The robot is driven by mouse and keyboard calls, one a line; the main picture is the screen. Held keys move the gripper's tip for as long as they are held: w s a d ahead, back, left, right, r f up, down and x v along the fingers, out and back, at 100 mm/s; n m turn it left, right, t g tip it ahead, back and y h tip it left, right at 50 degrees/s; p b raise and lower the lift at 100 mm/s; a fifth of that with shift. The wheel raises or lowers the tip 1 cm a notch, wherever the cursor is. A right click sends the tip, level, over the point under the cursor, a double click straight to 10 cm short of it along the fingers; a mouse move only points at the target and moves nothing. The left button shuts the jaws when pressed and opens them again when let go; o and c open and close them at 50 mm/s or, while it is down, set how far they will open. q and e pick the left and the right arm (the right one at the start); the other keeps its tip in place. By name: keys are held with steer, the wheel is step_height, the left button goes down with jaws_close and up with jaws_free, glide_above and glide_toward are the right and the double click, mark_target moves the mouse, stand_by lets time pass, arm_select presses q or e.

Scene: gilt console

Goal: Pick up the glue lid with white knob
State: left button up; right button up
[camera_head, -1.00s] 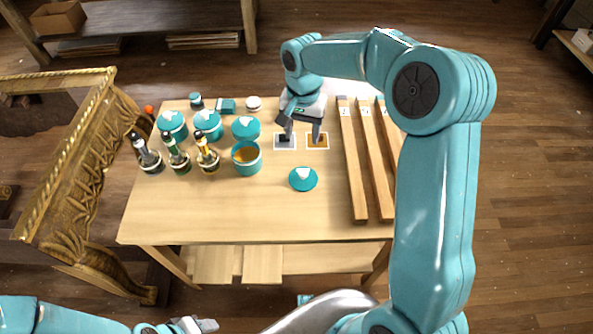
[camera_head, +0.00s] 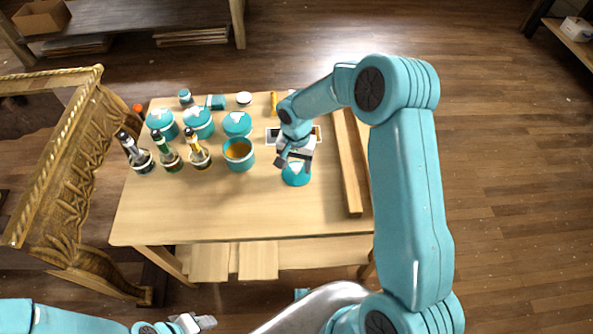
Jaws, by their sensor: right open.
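The teal glue lid (camera_head: 296,180) with a white knob lies on the table, right of the open glue pot (camera_head: 239,162) with amber contents. My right gripper (camera_head: 294,164) is open and points down over the lid, its fingers either side of the knob and partly hiding the lid. I cannot tell whether the fingers touch it. My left gripper (camera_head: 198,322) shows at the bottom edge, away from the table; its jaw state is unclear.
Several closed teal pots (camera_head: 198,122) stand behind and left of the open pot. Bottles (camera_head: 169,153) stand at front left. Wooden bars (camera_head: 349,185) lie at the right. A carved gilt frame (camera_head: 55,165) stands left. The table's front (camera_head: 215,220) is clear.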

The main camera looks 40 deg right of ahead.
steer(key=shift+f, duration=0.5)
steer(key=shift+c, duration=0.3)
jaws_close()
steer(key=shift+r, duration=0.1)
